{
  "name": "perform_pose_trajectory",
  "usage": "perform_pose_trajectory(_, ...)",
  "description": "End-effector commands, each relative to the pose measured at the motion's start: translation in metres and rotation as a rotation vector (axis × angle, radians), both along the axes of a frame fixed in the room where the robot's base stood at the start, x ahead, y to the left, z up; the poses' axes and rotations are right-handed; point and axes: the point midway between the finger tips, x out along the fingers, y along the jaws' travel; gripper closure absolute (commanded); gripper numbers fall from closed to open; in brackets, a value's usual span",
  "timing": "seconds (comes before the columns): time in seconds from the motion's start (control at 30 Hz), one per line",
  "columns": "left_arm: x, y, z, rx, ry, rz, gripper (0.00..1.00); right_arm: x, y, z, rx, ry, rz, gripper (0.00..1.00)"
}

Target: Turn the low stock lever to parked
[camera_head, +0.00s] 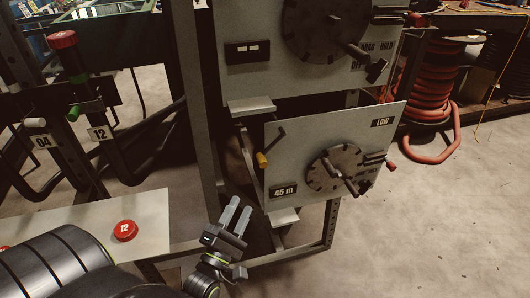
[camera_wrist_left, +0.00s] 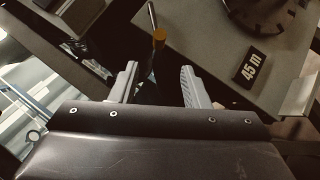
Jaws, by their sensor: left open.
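The low panel (camera_head: 300,165), labelled LOW and 45 m, carries a lever with a thin dark rod and a yellow knob (camera_head: 262,159) at its left edge. The rod slants from upper right down to the knob. My left gripper (camera_head: 241,203) is open and empty, below and left of the knob, apart from it. In the left wrist view the knob (camera_wrist_left: 159,35) shows beyond the gap between the two fingers (camera_wrist_left: 157,80), with the rod above it. No parked marking is readable. My right gripper is not in view.
A dial with a crank (camera_head: 337,167) sits on the low panel; a larger dial (camera_head: 325,25) is on the panel above. A grey ledge (camera_head: 250,104) juts out above the knob. A red button marked 12 (camera_head: 125,231) is on a plate at left. Open floor lies at right.

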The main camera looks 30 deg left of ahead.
Motion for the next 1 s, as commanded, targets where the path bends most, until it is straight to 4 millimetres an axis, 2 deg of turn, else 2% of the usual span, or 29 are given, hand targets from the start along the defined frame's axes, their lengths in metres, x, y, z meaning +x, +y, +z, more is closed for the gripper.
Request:
perform_pose_trajectory(0.1,0.018,0.002,0.010,0.003,-0.005,-0.003,0.58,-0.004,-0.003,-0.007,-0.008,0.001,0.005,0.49)
perform_pose_trajectory(0.6,0.083,0.012,0.035,0.004,-0.004,-0.001,0.58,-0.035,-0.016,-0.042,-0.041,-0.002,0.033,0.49)
perform_pose_trajectory(1.0,0.132,0.019,0.053,0.005,-0.002,0.000,0.58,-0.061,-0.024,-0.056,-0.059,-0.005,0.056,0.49)
